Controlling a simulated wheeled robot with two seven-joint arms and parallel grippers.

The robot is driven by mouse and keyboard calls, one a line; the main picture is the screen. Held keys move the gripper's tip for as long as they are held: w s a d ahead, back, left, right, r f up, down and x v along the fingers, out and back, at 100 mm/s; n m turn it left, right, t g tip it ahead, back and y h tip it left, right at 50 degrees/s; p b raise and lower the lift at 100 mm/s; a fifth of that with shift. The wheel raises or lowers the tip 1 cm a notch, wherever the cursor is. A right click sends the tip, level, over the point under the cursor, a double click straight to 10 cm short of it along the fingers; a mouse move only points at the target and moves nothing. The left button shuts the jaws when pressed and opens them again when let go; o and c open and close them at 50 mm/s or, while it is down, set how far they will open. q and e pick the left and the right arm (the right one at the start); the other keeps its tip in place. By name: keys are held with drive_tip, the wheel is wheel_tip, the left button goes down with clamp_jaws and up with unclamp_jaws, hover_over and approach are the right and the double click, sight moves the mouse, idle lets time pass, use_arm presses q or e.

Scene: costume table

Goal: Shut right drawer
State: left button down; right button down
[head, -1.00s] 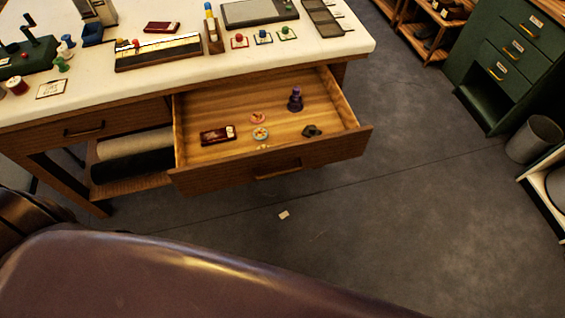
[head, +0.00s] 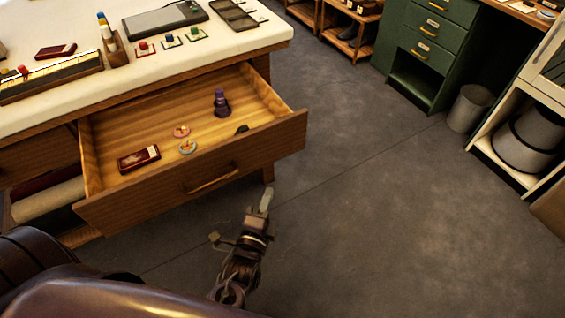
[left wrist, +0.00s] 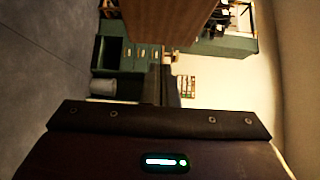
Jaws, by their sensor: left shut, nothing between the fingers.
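The right drawer (head: 215,172) is pulled well out of the wooden table (head: 273,70), and its brass handle (head: 212,180) is on the front. A dark lump (head: 242,129) is partly hidden by the drawer front. My left gripper (head: 266,199) is shut and empty, in front of and below the drawer's right end, apart from it in the picture. In the left wrist view the fingers (left wrist: 166,86) point toward a brown wooden panel (left wrist: 170,22), probably the drawer front. My right gripper is out of view.
The white tabletop (head: 235,50) holds a grey slab (head: 165,17), a dark tray (head: 238,14) and several small coloured pieces. A green cabinet (head: 428,50), grey bin (head: 470,107) and white shelf unit (head: 505,160) stand at the right. The grey floor (head: 390,190) between is clear.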

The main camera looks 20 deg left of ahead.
use_arm(q)
approach(274, 146)
drive_tip(key=w+d, duration=0.3)
drive_tip(key=w+a+p, duration=0.1)
drive_tip(key=w+a, duration=0.1)
drive_tip(key=a, duration=0.1)
drive_tip(key=shift+w, duration=0.2)
drive_tip(key=shift+w+a, duration=0.2)
drive_tip(key=shift+a, duration=0.05)
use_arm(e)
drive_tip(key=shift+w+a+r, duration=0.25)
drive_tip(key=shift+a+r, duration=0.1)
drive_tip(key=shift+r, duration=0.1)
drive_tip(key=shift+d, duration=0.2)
use_arm(q)
drive_tip(key=shift+a, duration=0.1)
